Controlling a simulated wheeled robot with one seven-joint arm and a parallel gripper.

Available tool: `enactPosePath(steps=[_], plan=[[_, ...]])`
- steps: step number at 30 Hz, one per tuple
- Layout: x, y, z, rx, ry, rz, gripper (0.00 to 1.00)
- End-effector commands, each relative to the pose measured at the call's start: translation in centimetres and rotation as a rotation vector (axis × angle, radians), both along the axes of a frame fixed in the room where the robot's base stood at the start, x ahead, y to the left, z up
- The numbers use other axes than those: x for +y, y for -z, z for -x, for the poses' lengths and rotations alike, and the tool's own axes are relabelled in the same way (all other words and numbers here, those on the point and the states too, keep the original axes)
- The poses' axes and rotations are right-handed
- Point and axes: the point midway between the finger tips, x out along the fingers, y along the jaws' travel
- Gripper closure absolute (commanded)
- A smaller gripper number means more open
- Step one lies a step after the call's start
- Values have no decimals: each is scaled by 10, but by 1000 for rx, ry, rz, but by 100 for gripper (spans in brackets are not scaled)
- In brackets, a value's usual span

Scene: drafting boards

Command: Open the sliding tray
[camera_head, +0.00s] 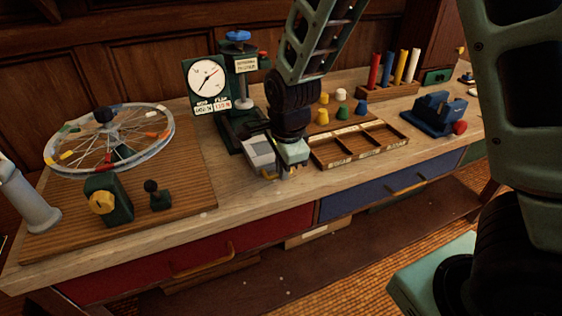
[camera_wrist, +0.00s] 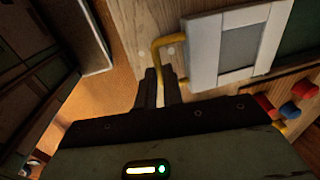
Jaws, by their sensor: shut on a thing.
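The sliding tray (camera_head: 259,153) is a small pale grey-white unit on the bench top, below the dial stand. In the wrist view the tray (camera_wrist: 202,57) shows a white frame around a grey panel, with a yellow bar handle (camera_wrist: 155,52) on its near side. My gripper (camera_head: 284,174) is at the tray's front right corner in the head view, pointing down. In the wrist view my gripper (camera_wrist: 159,82) has its two fingers close together around the handle. The fingers partly hide the handle, and my arm hides part of the tray's right side in the head view.
A dial stand (camera_head: 207,82) rises behind the tray. A wooden compartment tray (camera_head: 331,158) lies just right of my gripper. A spoked wheel (camera_head: 60,150) stands on a board at left, a blue vise (camera_head: 437,112) at right. Red (camera_head: 200,255) and blue (camera_head: 370,193) drawers are below.

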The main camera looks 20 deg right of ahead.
Motion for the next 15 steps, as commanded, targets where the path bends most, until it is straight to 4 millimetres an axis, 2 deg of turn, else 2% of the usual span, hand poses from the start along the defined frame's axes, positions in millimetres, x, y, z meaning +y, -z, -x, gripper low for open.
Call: enactPosePath(steps=[7,9,10,15], plan=[[1,-1,-1,-3,0,-1,100],[1,-1,-1,-3,0,-1,75],[1,-1,-1,-3,0,-1,69],[0,-1,0,-2,0,-1,69]])
